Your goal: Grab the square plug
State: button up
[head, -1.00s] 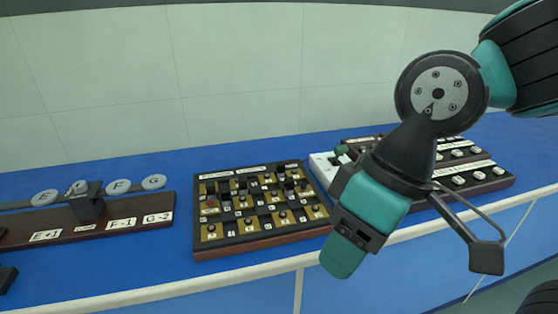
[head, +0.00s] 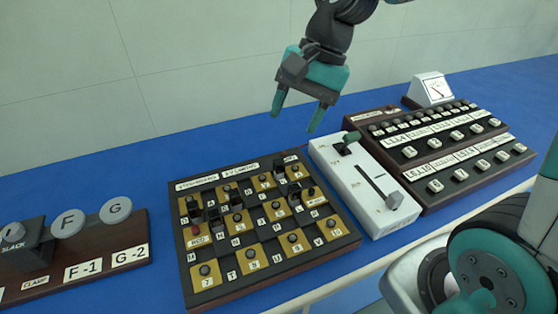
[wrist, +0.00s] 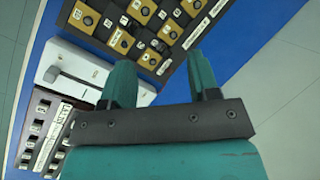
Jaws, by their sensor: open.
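My gripper (head: 298,115) is open and empty, raised above the back of the bench with its teal fingers pointing down. Both fingers show in the wrist view (wrist: 160,72) with nothing between them. Below it is a plug board (head: 271,268) of black and yellow squares. Several dark block-shaped plugs stand on it, among them one towards the right (head: 294,192) and one at the back (head: 284,165). I cannot tell which is the square plug. The board also shows at the top of the wrist view (wrist: 117,38), cut off by the frame.
A white slider box (head: 355,200) stands just right of the board. Beyond it are a dark panel of knobs (head: 455,180) and a white meter (head: 432,88). A wooden stand with lettered discs (head: 117,211) is at left. Blue bench top is clear behind the board.

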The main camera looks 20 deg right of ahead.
jog(key=w+d+f+m+p, duration=0.1)
jog(key=w+d+f+m, duration=0.1)
jog(key=w+d+m, duration=0.55)
jog(key=m, duration=0.3)
send_near(281, 161)
jog(key=x, duration=0.5)
jog(key=shift+w+f, duration=0.25)
jog(key=shift+s+p+x, duration=0.2)
jog(key=shift+p+x, duration=0.45)
jog(key=shift+x, duration=2)
jog(key=shift+a, duration=0.1)
jog(key=c, duration=1)
